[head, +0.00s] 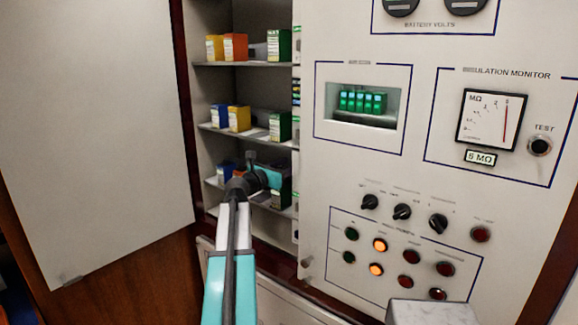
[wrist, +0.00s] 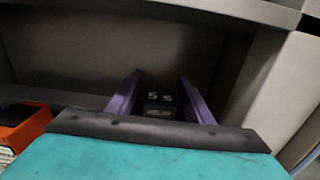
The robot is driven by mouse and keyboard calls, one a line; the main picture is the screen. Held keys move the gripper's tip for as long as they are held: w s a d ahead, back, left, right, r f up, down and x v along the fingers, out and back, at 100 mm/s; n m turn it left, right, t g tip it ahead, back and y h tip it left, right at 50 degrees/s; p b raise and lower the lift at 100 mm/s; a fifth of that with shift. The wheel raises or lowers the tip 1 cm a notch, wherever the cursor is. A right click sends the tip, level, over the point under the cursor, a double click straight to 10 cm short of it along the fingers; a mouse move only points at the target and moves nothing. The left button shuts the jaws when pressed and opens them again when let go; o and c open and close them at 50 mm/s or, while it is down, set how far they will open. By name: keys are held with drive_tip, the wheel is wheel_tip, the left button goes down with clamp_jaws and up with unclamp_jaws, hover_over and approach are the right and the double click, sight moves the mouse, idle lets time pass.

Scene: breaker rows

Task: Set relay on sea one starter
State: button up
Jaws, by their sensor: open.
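My gripper (wrist: 160,86) reaches into a shelf compartment, with its two purple fingers apart. Between and beyond the fingers is a small dark block (wrist: 160,106) with white marks like two 5s. I cannot tell whether it is a relay, or whether a finger touches it. In the head view, my gripper (head: 256,179) is at the lower visible shelf of the open cabinet, its fingertips hidden. I cannot make out which part of the panel (head: 335,185) is the sea one starter.
Blue, yellow, orange and green boxes, such as this yellow one (head: 239,119), stand on the shelves. An orange box (wrist: 22,130) is left of my gripper. A pale upright wall (wrist: 275,80) is close on the right. The panel has knobs, lamps and a window with green modules (head: 362,102).

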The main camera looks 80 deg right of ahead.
drive_tip(key=shift+r, duration=0.15)
drive_tip(key=b+v, duration=0.2)
drive_tip(key=v, duration=1)
drive_tip(key=shift+b, duration=0.3)
drive_tip(key=shift+w, duration=0.1)
idle(0.3)
